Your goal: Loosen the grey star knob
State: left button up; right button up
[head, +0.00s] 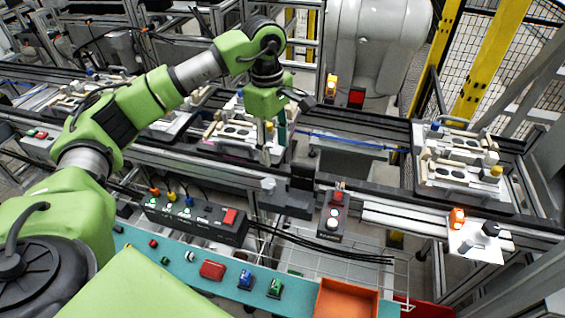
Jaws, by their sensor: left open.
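My left gripper (273,143) points down over the pallet fixture (232,146) at the centre of the conveyor. It is open, and I see nothing held between its fingers. A small light-grey knob-like part (268,184) shows on the front rail just below the gripper. I cannot make out a star shape on it, and cannot tell if it is the grey star knob. The gripper and wrist hide part of the fixture behind them. My right gripper is not in view.
A second pallet fixture (462,160) stands at the right. A black button box (195,219) and a smaller button box (333,216) sit in front of the rail. A white plate (477,243) carries an orange lamp and black knob. An orange bin (346,300) is at the front.

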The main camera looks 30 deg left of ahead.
pick_arm(q)
jog(key=a, duration=0.2)
jog(key=p, duration=0.2)
send_over(268, 183)
jog(key=shift+y, duration=0.3)
jog(key=f, duration=0.5)
jog(key=shift+s+f, duration=0.1)
jog(key=shift+s, duration=0.2)
jog(key=f, duration=0.1)
jog(key=f+p, duration=0.1)
jog(key=f, duration=0.1)
jog(key=shift+w+f, duration=0.3)
jog(key=shift+w, duration=0.05)
notch_tip(268, 183, down, 2)
jog(key=shift+f+p, duration=0.2)
jog(key=shift+p, duration=0.2)
jog(key=shift+s+f, duration=0.1)
jog(key=shift+f, duration=0.55)
jog(key=c, duration=0.9)
jog(key=shift+c, duration=1.1)
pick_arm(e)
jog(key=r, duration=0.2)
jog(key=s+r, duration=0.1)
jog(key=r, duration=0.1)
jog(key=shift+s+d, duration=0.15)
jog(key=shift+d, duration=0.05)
